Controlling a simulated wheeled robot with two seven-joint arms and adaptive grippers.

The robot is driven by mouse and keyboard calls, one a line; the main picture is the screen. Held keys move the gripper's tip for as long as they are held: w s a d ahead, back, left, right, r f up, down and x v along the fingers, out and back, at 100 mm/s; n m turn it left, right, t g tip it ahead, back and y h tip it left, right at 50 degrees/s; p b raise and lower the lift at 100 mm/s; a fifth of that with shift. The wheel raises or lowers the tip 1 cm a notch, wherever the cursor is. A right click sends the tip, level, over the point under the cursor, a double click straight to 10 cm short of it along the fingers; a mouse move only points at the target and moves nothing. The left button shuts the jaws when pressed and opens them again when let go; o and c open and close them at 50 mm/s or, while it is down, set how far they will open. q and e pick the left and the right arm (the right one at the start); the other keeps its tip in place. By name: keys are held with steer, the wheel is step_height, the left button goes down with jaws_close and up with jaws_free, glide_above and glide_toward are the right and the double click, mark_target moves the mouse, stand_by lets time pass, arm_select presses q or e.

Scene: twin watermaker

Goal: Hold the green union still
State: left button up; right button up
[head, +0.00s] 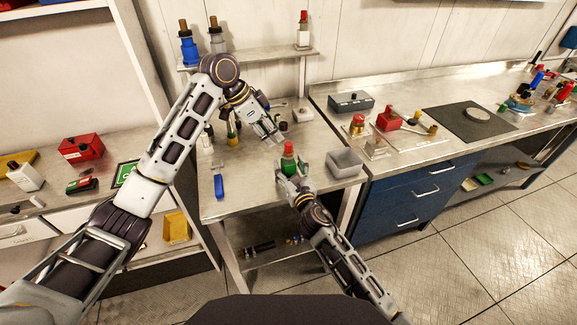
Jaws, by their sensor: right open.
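A green union (288,165) with a red top (289,147) stands upright near the front of the middle metal bench. My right gripper (290,172) comes from below in the head view. It is open, with its fingertips at either side of the green union's lower part; I cannot tell whether they touch it. My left gripper (272,137) is higher, above the bench and left of the red top, pointing down and to the right. Its fingertips are small and close together, and I cannot tell whether it is open or shut.
A grey open bin (345,163) stands just right of the green union. Small bottles (231,131) stand behind my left gripper. A shelf (255,57) runs along the back. Bare bench lies left of the union.

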steer(key=shift+w+a, duration=0.15)
steer(key=shift+w, duration=0.25)
steer(key=c, duration=1.4)
steer(key=o, duration=1.2)
steer(key=shift+o, duration=0.2)
steer(key=c, duration=1.2)
steer(key=shift+c, duration=0.2)
